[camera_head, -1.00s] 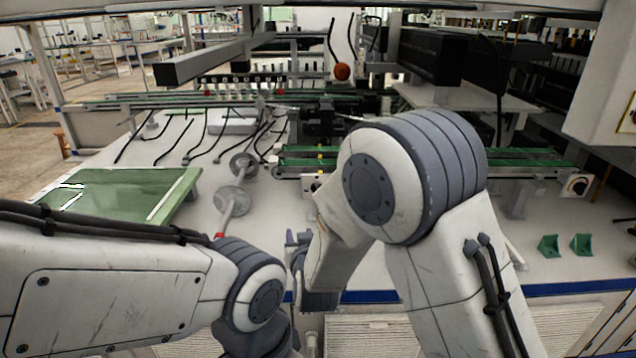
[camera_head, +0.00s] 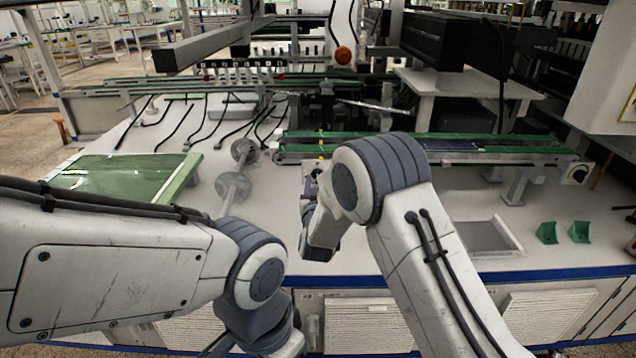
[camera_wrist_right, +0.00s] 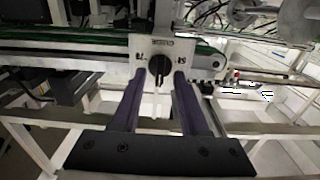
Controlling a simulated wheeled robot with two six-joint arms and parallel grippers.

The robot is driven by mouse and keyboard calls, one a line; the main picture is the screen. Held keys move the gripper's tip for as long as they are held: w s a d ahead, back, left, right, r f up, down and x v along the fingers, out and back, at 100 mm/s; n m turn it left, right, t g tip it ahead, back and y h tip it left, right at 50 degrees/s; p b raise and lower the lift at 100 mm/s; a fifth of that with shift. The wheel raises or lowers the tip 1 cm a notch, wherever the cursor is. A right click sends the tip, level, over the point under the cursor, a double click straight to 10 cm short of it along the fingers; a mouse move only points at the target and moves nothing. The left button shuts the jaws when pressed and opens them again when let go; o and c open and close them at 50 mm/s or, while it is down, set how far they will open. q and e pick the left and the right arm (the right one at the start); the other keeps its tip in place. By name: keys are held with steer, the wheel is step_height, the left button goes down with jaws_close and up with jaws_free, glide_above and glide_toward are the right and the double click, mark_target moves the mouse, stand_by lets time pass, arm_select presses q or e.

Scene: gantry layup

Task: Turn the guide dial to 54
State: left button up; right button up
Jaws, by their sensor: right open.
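The guide dial (camera_wrist_right: 159,68) is a dark round knob on a white plate (camera_wrist_right: 190,52) at the conveyor's end. In the right wrist view the plate's lettering is upside down, with small numbers either side of the knob. I cannot read its setting. My right gripper (camera_wrist_right: 160,78) is open, with its two fingers either side of the knob and a gap to each. I cannot tell whether the tips reach past its face. My left gripper is out of view.
The green-topped conveyor (camera_head: 450,148) runs right from the dial to another dark dial (camera_head: 576,174). A green panel (camera_head: 120,180) lies at left, beside a grey double-disc part (camera_head: 233,186). A shallow grey tray (camera_head: 488,238) and two green brackets (camera_head: 563,232) sit at front right.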

steer(key=shift+w, duration=0.4)
jaws_close()
